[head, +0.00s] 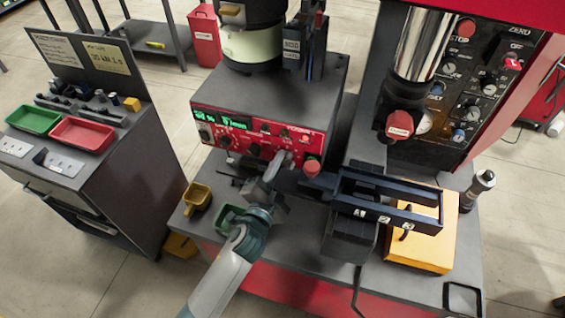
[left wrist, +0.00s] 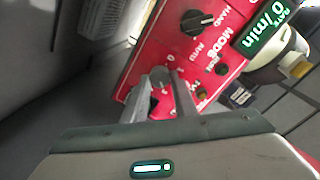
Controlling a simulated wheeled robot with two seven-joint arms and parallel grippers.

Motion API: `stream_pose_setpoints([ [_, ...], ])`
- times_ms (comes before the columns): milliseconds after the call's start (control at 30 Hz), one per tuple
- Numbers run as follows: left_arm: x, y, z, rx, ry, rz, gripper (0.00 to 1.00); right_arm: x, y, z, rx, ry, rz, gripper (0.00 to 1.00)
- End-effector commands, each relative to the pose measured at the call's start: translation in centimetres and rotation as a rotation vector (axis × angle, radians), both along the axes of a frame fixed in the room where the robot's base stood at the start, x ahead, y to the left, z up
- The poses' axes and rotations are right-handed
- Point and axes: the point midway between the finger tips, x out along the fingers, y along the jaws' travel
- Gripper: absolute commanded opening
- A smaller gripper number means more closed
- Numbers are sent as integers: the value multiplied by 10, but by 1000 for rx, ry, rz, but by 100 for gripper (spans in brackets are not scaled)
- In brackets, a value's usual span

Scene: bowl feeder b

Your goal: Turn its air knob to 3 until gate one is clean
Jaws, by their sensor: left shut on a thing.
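The feeder's red control panel (head: 262,133) faces me with a green display and several dark knobs. My left gripper (head: 283,162) is at the panel's lower right part, shut on a knob that its fingers mostly hide. In the left wrist view, the left gripper (left wrist: 162,88) closes around this grey knob (left wrist: 160,75), with small white scale digits beside it. Its exact setting cannot be read. The mode knob (left wrist: 197,20) sits apart from the fingers. The dark gate rail (head: 385,205) has white number labels; gate one's cleanness is too small to tell. My right gripper is not in view.
The feeder bowl (head: 252,45) stands on top of the control box. A red button (head: 312,167) is close to the right of my gripper. A green tray (head: 228,216) and a yellow scoop (head: 197,198) lie on the bench to its left. A yellow block (head: 425,250) is under the rail.

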Motion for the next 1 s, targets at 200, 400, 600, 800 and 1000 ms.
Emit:
stream_pose_setpoints([
  [200,-1,-1,0,106,-33,0,3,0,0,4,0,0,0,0],
  [400,-1,-1,-1,149,-47,0,3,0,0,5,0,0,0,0],
  [600,-1,-1,-1,155,-49,0,3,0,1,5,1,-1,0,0],
  [800,-1,-1,-1,154,-48,-1,30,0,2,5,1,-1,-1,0],
  [1000,0,-1,-1,153,-48,0,44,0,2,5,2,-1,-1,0],
])
